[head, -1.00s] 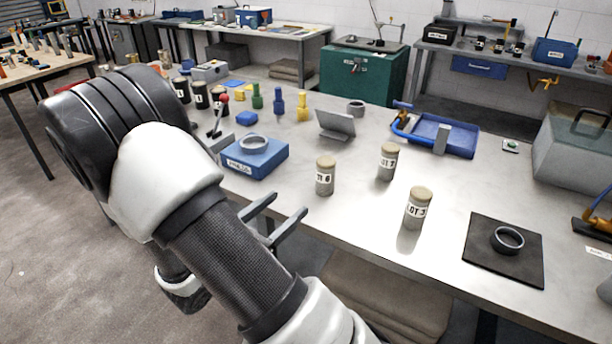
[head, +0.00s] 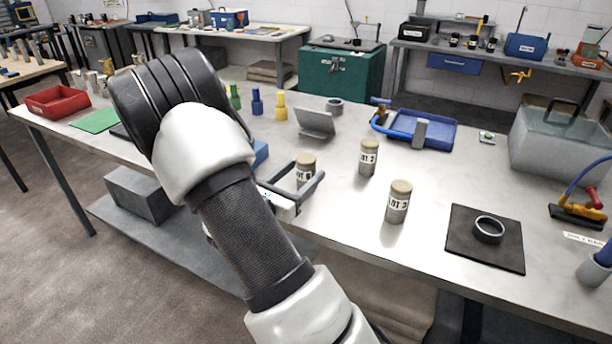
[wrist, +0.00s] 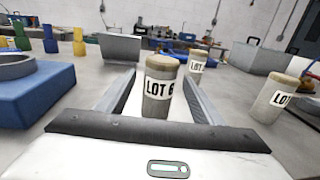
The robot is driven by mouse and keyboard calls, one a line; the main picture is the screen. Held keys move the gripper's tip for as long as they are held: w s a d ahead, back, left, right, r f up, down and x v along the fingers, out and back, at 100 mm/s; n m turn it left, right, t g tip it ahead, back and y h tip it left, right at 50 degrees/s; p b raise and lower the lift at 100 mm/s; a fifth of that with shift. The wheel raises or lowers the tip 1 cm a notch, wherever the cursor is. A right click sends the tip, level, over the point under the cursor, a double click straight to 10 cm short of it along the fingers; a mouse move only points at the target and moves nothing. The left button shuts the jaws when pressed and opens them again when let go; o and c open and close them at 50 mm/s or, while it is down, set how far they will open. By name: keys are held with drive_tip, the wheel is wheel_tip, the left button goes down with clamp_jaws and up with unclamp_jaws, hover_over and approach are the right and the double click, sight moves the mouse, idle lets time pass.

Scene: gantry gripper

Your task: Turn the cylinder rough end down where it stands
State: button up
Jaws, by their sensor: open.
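Three grey cylinders with tan, rougher-looking tops stand upright on the bench. The LOT 6 cylinder (head: 306,164) is between the two fingers of my gripper (head: 308,173), which is open; the right finger crosses in front of its lower part. In the wrist view the LOT 6 cylinder (wrist: 160,84) stands upright between the fingers, with a gap showing on both sides. Its lower end is hidden by my gripper's body. A second cylinder (head: 368,157) stands behind to the right, and the LOT 3 cylinder (head: 397,202) stands nearer on the right.
A blue block (wrist: 62,98) with a grey ring on it is left of my gripper, mostly hidden by my arm in the head view. A grey tilted stand (head: 315,123) is behind. A black mat (head: 463,247) with a dark ring lies right.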

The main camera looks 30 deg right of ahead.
drive_tip(key=shift+x, duration=1.2)
drive_tip(key=c, duration=1.5)
wheel_tip(320, 180, up, 10)
drive_tip(key=shift+r+p, duration=0.1)
drive_tip(key=shift+p, duration=0.95)
drive_tip(key=s+a+f+n+t+y, duration=0.15)
drive_tip(key=a+f, duration=0.25)
drive_tip(key=a, duration=0.8)
drive_tip(key=s+a+f+n+t+y, duration=0.15)
drive_tip(key=a+f, duration=0.25)
drive_tip(key=a, duration=0.9)
wheel_tip(320, 180, up, 7)
drive_tip(key=n+t+y+p, duration=0.4)
drive_tip(key=t+p, duration=0.1)
drive_tip(key=p, duration=0.9)
drive_tip(key=shift+r+y, duration=0.2)
drive_tip(key=shift+y, duration=0.1)
drive_tip(key=shift+w, duration=0.1)
